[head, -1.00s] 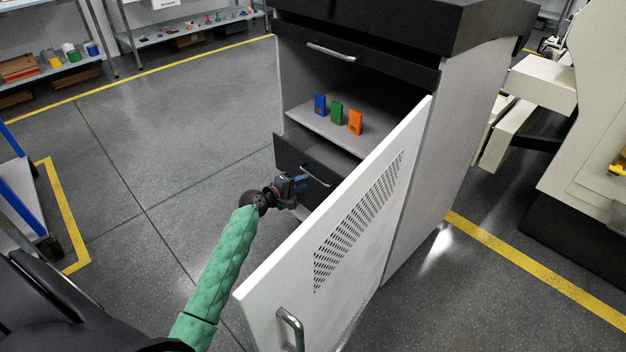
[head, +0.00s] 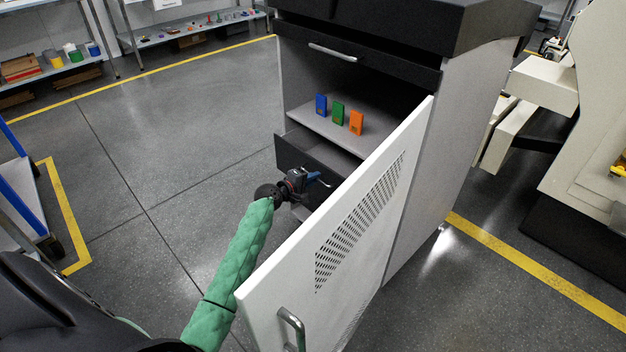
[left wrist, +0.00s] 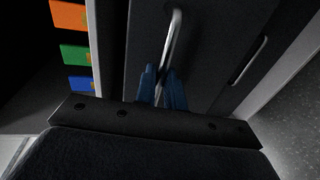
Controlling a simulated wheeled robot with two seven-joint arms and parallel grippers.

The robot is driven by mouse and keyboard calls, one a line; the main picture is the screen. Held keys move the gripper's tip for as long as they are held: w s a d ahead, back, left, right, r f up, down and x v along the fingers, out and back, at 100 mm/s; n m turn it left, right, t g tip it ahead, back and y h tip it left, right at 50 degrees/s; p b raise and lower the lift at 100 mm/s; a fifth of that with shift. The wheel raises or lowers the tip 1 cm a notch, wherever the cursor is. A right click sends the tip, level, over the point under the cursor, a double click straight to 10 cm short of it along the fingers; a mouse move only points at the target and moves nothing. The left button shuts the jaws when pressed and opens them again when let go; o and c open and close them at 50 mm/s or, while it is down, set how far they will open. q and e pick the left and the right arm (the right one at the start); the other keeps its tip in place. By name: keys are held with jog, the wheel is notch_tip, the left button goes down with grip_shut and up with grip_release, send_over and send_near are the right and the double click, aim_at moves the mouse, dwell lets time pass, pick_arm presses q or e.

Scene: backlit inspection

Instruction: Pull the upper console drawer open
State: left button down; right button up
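The console (head: 463,140) stands in the middle of the head view with its perforated door (head: 340,235) swung open. Inside, below a shelf, is the dark upper drawer (head: 290,155). A strip of its inside shows above the front, so it looks pulled out a little. Its metal handle (left wrist: 173,35) runs between the blue fingers of my left gripper (left wrist: 160,88) in the left wrist view. They sit close on either side of the bar and look shut on it. The left gripper (head: 313,177) partly hides the handle in the head view. My right gripper is out of view.
A second handle (left wrist: 250,60) shows on a lower front. The open door is close on the right of my left arm.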

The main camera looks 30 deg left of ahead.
pick_arm(q)
jog(key=shift+s+f, duration=0.15)
jog(key=shift+f, duration=0.05)
jog(key=f+p+v, duration=0.1)
jog(key=f+v, duration=0.2)
jog(key=v, duration=1.1)
jog(key=shift+s+a, duration=0.2)
jog(key=shift+s, duration=0.15)
jog(key=shift+f, duration=0.1)
jog(key=c, duration=1.6)
grip_release()
jog(key=shift+r, duration=0.2)
jog(key=v, duration=0.7)
jog(key=shift+s+a, duration=0.15)
jog(key=shift+s, duration=0.15)
